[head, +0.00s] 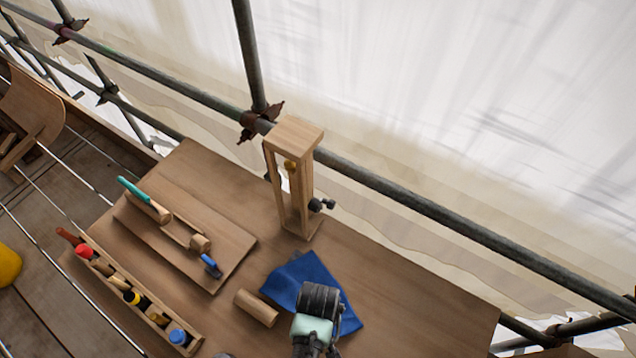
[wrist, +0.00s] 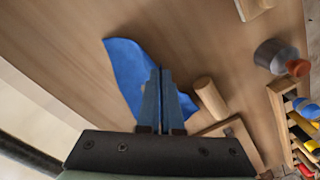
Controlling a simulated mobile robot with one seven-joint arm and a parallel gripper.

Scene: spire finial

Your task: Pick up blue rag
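The blue rag (head: 290,285) lies spread on the wooden table (head: 400,300), partly hidden under my gripper (head: 318,325). In the wrist view the rag (wrist: 128,68) reaches out to the upper left of my gripper (wrist: 160,72) and shows a little to its right. The two fingers point at the rag and sit close together, with only a thin gap between them. I see no clear fold of cloth pinched between them. The rag looks flat, and I cannot tell whether the fingertips touch it.
A wooden cylinder (head: 257,307) lies just left of the rag. A wooden stand (head: 293,180) rises behind it. A board (head: 215,240) with tools and a tool tray (head: 195,345) are to the left. Scaffold poles (head: 430,215) run behind the table. The table's right side is clear.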

